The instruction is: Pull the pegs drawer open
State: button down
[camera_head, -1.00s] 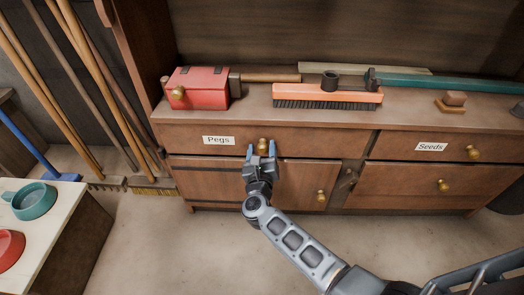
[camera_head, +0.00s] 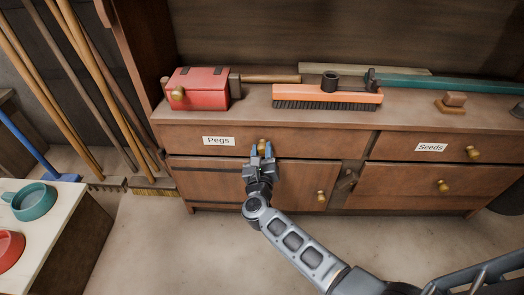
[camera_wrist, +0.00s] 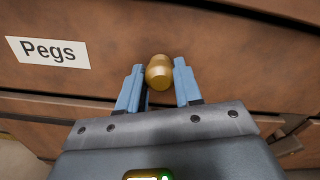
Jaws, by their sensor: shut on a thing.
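The pegs drawer (camera_head: 310,144) is a wooden drawer front at the upper left of the cabinet, flush with it. Its white "Pegs" label (camera_head: 218,141) also shows in the wrist view (camera_wrist: 48,51). The drawer's round brass knob (camera_head: 262,145) sits between my fingertips. My gripper (camera_head: 261,151) is shut on the knob, with one blue finger on each side. In the wrist view the knob (camera_wrist: 159,71) shows between the two fingers, its front facing me.
On the cabinet top stand a red box (camera_head: 202,90) and an orange brush (camera_head: 327,96). The seeds drawer (camera_head: 400,147) is shut at the right. A pale table (camera_head: 55,215) with bowls stands at the lower left. The floor before the cabinet is clear.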

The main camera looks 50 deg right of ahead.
jog(key=shift+r, duration=0.15)
jog(key=v, duration=1.7)
jog(key=shift+a+p, duration=0.2)
jog(key=shift+p, duration=0.1)
jog(key=shift+r, duration=0.1)
jog(key=c, duration=1.1)
grip_release()
jog(key=o, duration=0.3)
jog(key=shift+s, duration=0.1)
jog(key=shift+o, duration=0.2)
jog(key=v, duration=0.7)
jog(key=shift+s+a, duration=0.25)
jog(key=shift+a, duration=0.05)
